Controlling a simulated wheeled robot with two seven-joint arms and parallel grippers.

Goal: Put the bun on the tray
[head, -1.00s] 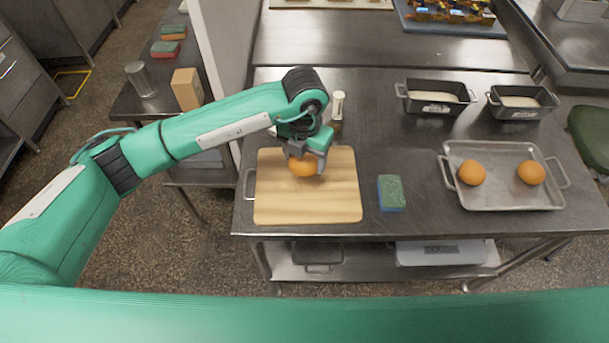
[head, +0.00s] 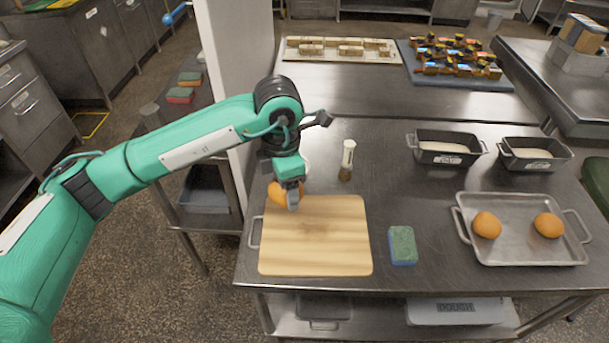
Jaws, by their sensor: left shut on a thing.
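My left gripper (head: 289,196) is shut on an orange-brown bun (head: 275,193) in the head view. It holds the bun above the far left part of the wooden cutting board (head: 315,240). The gripper's fingers hide part of the bun. The metal tray (head: 528,257) with two handles lies at the right of the steel table. Two more buns sit on it, one at its left (head: 486,225) and one at its right (head: 548,225). My right gripper is not in view.
A green and blue sponge (head: 402,246) lies between the board and the tray. A shaker-like bottle (head: 347,160) stands behind the board. Two dark loaf pans (head: 445,157) (head: 533,163) stand behind the tray. Bare steel shows between the board and the pans.

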